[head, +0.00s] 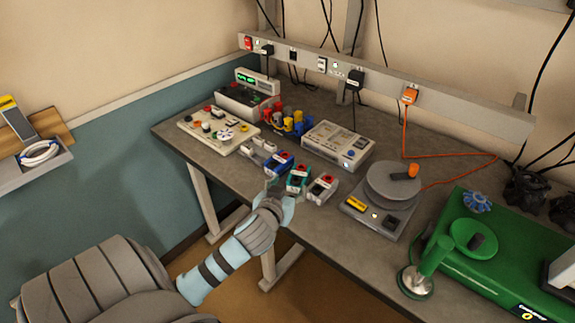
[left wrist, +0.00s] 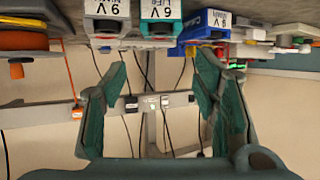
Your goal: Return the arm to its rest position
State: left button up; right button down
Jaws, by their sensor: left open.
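My left arm comes in from the lower left in the head view. Its gripper (head: 281,190) is at the front edge of the workbench, close to a row of small labelled blocks. The jaws are open and apart. In the left wrist view, which is upside down, the green fingers of the left gripper (left wrist: 161,70) stand wide with nothing between them. The row holds a blue block (head: 280,163), a teal block (head: 298,179) and a grey-white block with a red top (head: 322,188). Whether a fingertip touches any block cannot be told. My right gripper is out of view.
The grey workbench (head: 345,225) carries a control panel (head: 215,132), a beige box (head: 338,146), a round turntable device (head: 392,187) and a green machine (head: 480,260). A power strip (head: 380,81) with hanging cables runs along the wall. Open floor lies before the bench.

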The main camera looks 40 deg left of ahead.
pick_arm(q)
jog(key=shift+s, duration=0.1)
jog(key=s+d+f+m+g+h, duration=0.2)
jog(key=s+d+f+g, duration=0.15)
jog(key=s, duration=0.45)
jog(key=s+d+f+m+g+h, duration=0.1)
jog(key=s+d+f+m+g, duration=0.1)
jog(key=s+d+f, duration=0.45)
jog(key=s+d+f+m+g+h, duration=0.1)
jog(key=s+d+m+g+h, duration=0.15)
jog(key=s, duration=0.75)
notch_tip(320, 180, down, 20)
jog(key=a+n+g+y, duration=0.1)
jog(key=a+g, duration=0.1)
jog(key=s+f+g, duration=0.1)
jog(key=s+f, duration=1.1)
jog(key=s, duration=0.2)
jog(key=shift+s+f, duration=0.25)
jog(key=shift+a, duration=0.1)
